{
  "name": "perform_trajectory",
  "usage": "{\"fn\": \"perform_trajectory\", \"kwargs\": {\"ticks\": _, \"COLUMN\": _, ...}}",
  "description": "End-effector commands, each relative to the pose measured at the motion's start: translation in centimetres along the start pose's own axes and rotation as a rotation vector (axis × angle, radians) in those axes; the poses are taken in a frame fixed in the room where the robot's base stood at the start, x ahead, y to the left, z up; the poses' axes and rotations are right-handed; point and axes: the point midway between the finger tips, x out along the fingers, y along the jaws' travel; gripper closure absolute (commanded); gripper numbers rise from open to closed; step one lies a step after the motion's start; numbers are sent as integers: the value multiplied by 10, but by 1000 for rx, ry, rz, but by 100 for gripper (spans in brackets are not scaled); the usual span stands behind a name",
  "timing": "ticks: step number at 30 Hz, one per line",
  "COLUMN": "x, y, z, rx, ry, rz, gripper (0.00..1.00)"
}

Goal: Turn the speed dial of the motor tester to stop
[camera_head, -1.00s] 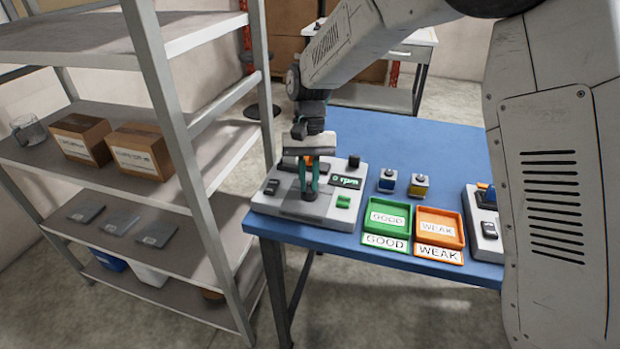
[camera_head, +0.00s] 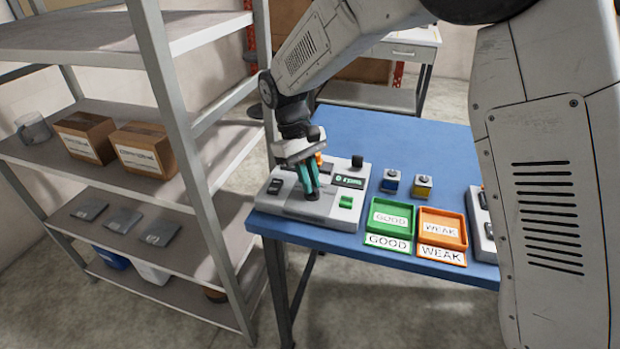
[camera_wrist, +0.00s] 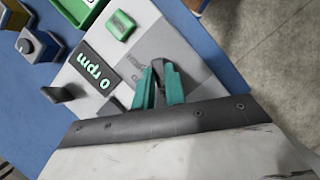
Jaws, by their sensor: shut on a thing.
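The motor tester (camera_head: 334,211) is a light grey box at the near left of the blue table. Its display reads "0 rpm" in the wrist view (camera_wrist: 97,72). My gripper (camera_head: 312,193) comes down over the tester with its teal fingers, tilted. It is shut on the dark speed dial (camera_wrist: 158,70), which shows between the fingertips in the wrist view. The fingers and gripper body hide much of the dial and its markings. A green button (camera_head: 346,202) and black switches (camera_head: 275,186) sit on the tester's top.
A green GOOD tray (camera_head: 390,232) and an orange WEAK tray (camera_head: 442,246) stand right of the tester. Two small motors, blue (camera_head: 390,181) and yellow (camera_head: 421,187), stand behind them. A metal shelf (camera_head: 182,110) stands close on the left.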

Motion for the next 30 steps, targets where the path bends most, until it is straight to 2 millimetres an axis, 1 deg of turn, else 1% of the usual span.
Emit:
{"fn": "perform_trajectory", "kwargs": {"ticks": 6, "x": -2, "y": 0, "z": -1, "rx": -31, "ry": 8, "rz": 14, "gripper": 100}}
{"fn": "perform_trajectory", "kwargs": {"ticks": 17, "x": -2, "y": 0, "z": -1, "rx": -34, "ry": 8, "rz": 16, "gripper": 100}}
{"fn": "perform_trajectory", "kwargs": {"ticks": 18, "x": -2, "y": 0, "z": -1, "rx": -34, "ry": 8, "rz": 16, "gripper": 85}}
{"fn": "perform_trajectory", "kwargs": {"ticks": 20, "x": -2, "y": 0, "z": -1, "rx": -34, "ry": 7, "rz": 16, "gripper": 68}}
{"fn": "perform_trajectory", "kwargs": {"ticks": 21, "x": -2, "y": 0, "z": -1, "rx": -33, "ry": 7, "rz": 15, "gripper": 65}}
{"fn": "perform_trajectory", "kwargs": {"ticks": 30, "x": -4, "y": 0, "z": -1, "rx": -33, "ry": 4, "rz": 14, "gripper": 65}}
